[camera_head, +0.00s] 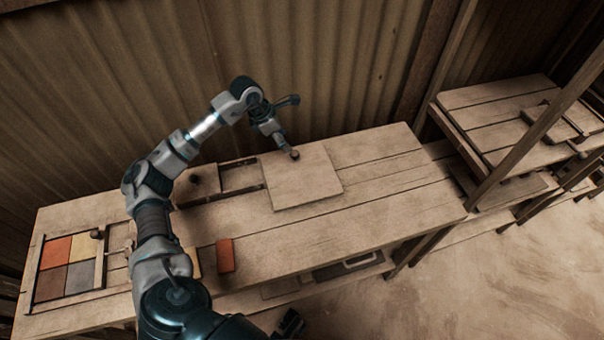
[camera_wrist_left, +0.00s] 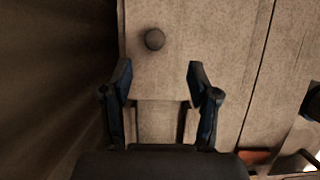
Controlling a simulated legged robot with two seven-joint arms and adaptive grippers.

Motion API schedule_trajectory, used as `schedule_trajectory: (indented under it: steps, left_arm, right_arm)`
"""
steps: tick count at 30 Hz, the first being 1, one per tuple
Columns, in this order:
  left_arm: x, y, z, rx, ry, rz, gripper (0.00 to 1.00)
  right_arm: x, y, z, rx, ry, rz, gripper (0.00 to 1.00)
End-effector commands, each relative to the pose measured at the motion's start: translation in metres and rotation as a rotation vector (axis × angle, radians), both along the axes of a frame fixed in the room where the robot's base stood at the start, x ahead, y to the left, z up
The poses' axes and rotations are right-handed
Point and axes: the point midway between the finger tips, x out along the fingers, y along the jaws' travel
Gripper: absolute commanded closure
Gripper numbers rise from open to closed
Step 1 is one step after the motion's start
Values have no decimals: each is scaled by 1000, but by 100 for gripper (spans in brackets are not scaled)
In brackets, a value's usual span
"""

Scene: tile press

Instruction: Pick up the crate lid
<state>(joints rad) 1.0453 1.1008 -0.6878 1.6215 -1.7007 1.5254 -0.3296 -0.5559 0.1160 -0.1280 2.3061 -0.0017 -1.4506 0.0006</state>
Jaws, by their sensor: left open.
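The crate lid looks to be the square pale wooden panel (camera_head: 310,185) on the long workbench, with a small dark round knob (camera_head: 294,155) near its far edge. My left gripper (camera_head: 284,142) is over the far edge of this panel, close to the knob. In the left wrist view its two fingers (camera_wrist_left: 159,75) are apart with nothing between them. The knob (camera_wrist_left: 155,39) shows ahead of the fingertips, apart from them. A dark piece (camera_head: 290,322) at the bottom edge may be part of my right gripper; its jaws cannot be made out.
The workbench (camera_head: 400,200) also bears a frame of coloured tiles (camera_head: 66,265), an orange block (camera_head: 225,256) and another knobbed panel (camera_head: 197,184). A corrugated wall (camera_head: 330,60) stands close behind. A second bench (camera_head: 490,105) is at the right. The workbench's right end is clear.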

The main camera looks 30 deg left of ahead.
Motion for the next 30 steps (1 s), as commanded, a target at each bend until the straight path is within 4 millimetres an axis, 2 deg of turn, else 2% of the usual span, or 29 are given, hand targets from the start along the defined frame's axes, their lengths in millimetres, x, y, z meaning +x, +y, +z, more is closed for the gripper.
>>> schedule_trajectory:
  steps: [1, 4, 7, 14, 22, 29, 30]
  left_arm:
    - [3, -3, -14, -2, 4, -1, 39]
    - [9, -7, -31, -1, 4, 0, 39]
    - [13, -11, -42, -1, 1, -1, 39]
    - [18, -18, -52, 3, 0, 0, 39]
    - [33, -23, -91, 0, 3, -1, 39]
    - [34, -23, -94, 1, -1, 0, 39]
    - [34, -23, -94, 1, -1, 0, 42]
  right_arm:
    - [-1, 0, 3, 1, -2, -1, 61]
    - [-3, 0, 11, 1, -3, -1, 61]
    - [-4, -1, 16, 1, -5, -1, 61]
    - [-5, -3, 21, 5, -5, 0, 61]
    - [-4, -1, 35, 7, -31, -1, 61]
    - [-3, 0, 38, 7, -40, 0, 61]
    - [-3, 0, 38, 8, -39, 0, 61]
